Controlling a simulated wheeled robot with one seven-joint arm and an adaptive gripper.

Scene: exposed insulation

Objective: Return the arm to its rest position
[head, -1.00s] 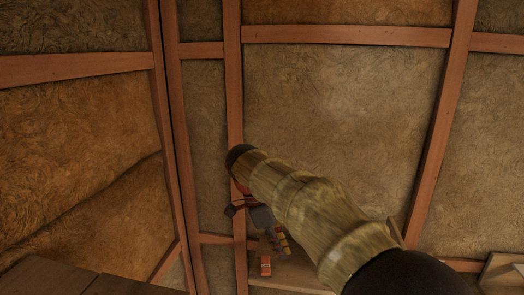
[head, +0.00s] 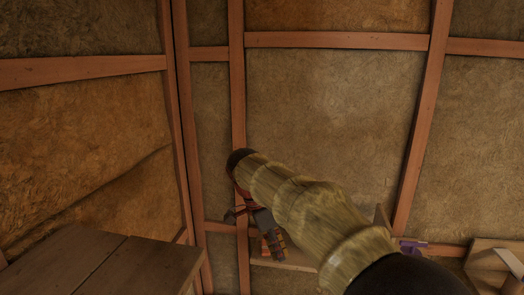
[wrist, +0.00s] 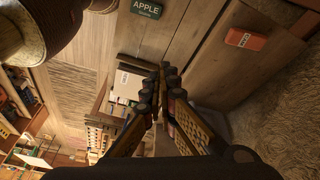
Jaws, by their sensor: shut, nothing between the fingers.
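My arm, in a straw-textured sleeve, reaches up and left from the bottom right of the head view. My gripper (head: 276,250) hangs below the arm's far end, in front of a wooden shelf or bench. In the wrist view my gripper (wrist: 163,72) shows with its two dark, yellow-patterned fingers meeting at the tips. It is shut with nothing held. The fingers are clear of the objects around them, as far as I can tell.
An orange-red box (wrist: 246,40) and a dark green "APPLE" item (wrist: 147,8) lie on wooden boards. A brown wooden surface (head: 100,268) stands at lower left. A purple object (head: 411,245) and wooden box (head: 482,252) are at right. Framed insulation walls (head: 335,110) surround me.

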